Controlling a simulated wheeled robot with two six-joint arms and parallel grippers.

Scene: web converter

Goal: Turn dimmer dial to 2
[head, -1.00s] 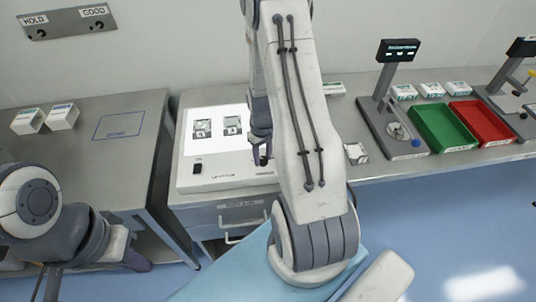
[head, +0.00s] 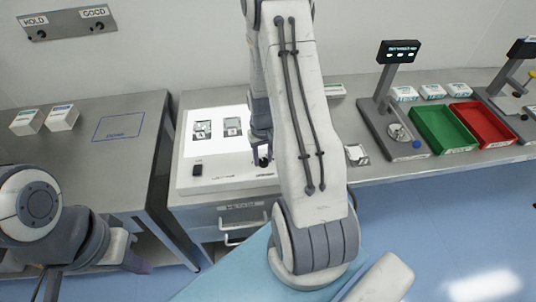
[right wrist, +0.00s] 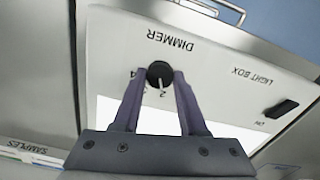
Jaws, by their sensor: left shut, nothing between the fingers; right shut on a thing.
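The black dimmer dial (right wrist: 159,73) is on the white light box (right wrist: 215,60), beside the DIMMER label. Its pale pointer line is directed down in the right wrist view, toward the printed 2, which is partly crowded by the fingers. A 4 shows to the left of the dial. My right gripper (right wrist: 160,80) is shut on the dial, one finger on each side. In the head view, my right gripper (head: 262,158) is at the light box's front right, and my arm hides part of the box. My left gripper (head: 138,263) is low at the left, away from the box, shut and empty.
The lit panel (head: 212,128) with dark sample pictures lies behind a black switch (head: 197,170). A green tray (head: 440,128) and a red tray (head: 480,122) stand on the right bench. A grey table (head: 75,150) with two small boxes is at left.

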